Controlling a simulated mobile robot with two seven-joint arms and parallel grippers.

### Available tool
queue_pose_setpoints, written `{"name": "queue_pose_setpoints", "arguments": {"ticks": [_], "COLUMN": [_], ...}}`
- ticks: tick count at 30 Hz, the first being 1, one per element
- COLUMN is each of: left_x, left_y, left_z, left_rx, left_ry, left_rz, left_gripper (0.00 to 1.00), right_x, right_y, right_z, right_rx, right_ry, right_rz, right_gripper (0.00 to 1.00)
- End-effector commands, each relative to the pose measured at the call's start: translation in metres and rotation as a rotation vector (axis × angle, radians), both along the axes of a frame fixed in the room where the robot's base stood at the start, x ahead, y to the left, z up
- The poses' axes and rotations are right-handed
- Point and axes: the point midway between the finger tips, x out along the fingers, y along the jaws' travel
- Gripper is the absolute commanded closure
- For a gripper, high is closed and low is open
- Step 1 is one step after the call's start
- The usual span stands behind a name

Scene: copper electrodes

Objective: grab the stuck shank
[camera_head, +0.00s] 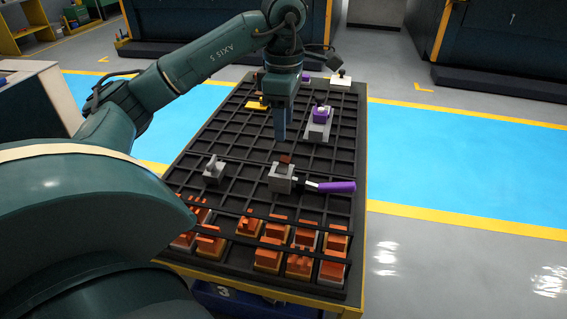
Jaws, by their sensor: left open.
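A small reddish-brown piece, which looks like the shank (285,158), stands up out of a grey block (281,180) in the middle of the grid-topped cart. My left arm comes in from the left, and my left gripper (280,138) points down just above the shank, apart from it as far as I can see. It is open and holds nothing visible. The gap between its fingers is hard to make out because they are seen nearly edge-on. My right gripper does not show.
A purple-handled tool (336,187) lies against the block's right side. A grey fixture (213,170) stands to the left. Several orange copper electrodes (268,260) fill the near rows. A purple-topped holder (320,116) stands further back.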

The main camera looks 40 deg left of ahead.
Motion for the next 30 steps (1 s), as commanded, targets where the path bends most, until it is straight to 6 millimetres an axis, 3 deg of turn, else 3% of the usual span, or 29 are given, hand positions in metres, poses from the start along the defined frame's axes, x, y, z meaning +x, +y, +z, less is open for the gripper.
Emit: {"name": "queue_pose_setpoints", "arguments": {"ticks": [3,13,21,30], "left_x": [-0.001,-0.002,-0.003,-0.003], "left_y": [0.0,0.0,-0.002,-0.002], "left_z": [-0.024,-0.053,-0.091,-0.097], "left_rx": [0.002,0.001,0.001,0.0], "left_ry": [0.005,0.004,0.003,0.0], "left_rz": [0.0,0.0,0.0,0.0], "left_gripper": [0.55,0.55,0.55,0.55], "right_x": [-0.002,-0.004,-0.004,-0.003], "right_y": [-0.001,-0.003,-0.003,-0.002], "right_z": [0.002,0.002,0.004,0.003], "right_rx": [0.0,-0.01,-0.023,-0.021], "right_ry": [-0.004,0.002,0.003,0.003], "right_rz": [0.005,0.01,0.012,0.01], "right_gripper": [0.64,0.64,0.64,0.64]}}
